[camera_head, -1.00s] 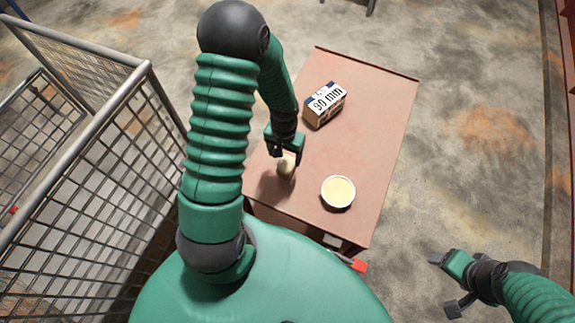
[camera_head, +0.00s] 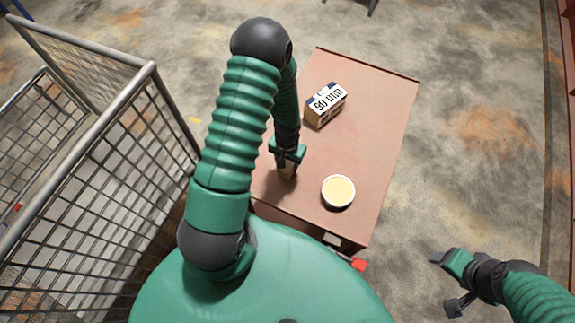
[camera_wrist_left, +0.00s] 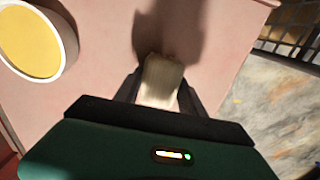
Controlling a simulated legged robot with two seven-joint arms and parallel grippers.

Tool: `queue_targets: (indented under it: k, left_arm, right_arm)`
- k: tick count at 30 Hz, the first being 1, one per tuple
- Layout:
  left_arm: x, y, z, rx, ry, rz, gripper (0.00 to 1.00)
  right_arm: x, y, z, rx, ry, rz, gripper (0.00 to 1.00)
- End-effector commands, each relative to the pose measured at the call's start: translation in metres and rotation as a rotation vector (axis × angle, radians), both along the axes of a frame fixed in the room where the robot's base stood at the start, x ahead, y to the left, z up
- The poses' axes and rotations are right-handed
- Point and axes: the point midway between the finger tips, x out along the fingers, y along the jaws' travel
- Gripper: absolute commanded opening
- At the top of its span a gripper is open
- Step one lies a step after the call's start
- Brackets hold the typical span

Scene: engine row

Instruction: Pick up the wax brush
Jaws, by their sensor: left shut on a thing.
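The wax brush (camera_head: 287,172) is a small pale thing on the near left part of the red-brown table (camera_head: 375,130). My left gripper (camera_head: 284,170) comes down over it from above and is shut on it. In the left wrist view the pale brush (camera_wrist_left: 160,82) sits between the two dark fingers of my left gripper (camera_wrist_left: 160,90). The fingers and wrist hide part of it. I cannot tell whether it still touches the table. My right gripper (camera_head: 445,283) is empty, its fingers apart, off the table at the lower right.
A white round tin with yellow contents (camera_head: 338,191) stands right of the brush. A box marked "90 mm" (camera_head: 325,105) stands farther back. A wire mesh cart (camera_head: 100,160) is left of the table. The table's right side is clear.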

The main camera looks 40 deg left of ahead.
Motion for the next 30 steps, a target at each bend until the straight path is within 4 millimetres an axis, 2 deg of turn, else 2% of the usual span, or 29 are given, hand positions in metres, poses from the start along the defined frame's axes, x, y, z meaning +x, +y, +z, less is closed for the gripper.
queue_targets:
  k: [1, 6, 16, 23, 30]
  left_arm:
    - [0.0, 0.0, 0.0, 0.0, 0.0, 0.0, 0.2]
    - [0.0, 0.0, 0.0, 0.0, 0.0, 0.0, 0.0]
    - [0.001, 0.0, 0.005, 0.001, -0.002, 0.001, 0.0]
    - [0.001, 0.001, 0.033, 0.002, -0.005, 0.001, 0.0]
    - [-0.04, -0.033, 0.037, 0.001, 0.001, -0.003, 0.0]
  right_arm:
    - [0.0, 0.0, 0.0, 0.0, 0.0, 0.0, 0.69]
    - [0.0, 0.0, 0.0, 0.0, 0.0, 0.0, 0.69]
    - [0.0, 0.0, -0.002, 0.0, 0.0, 0.0, 0.69]
    - [0.0, 0.0, -0.012, 0.0, 0.0, 0.0, 0.69]
    - [0.0, 0.0, -0.03, 0.0, 0.0, 0.0, 0.69]
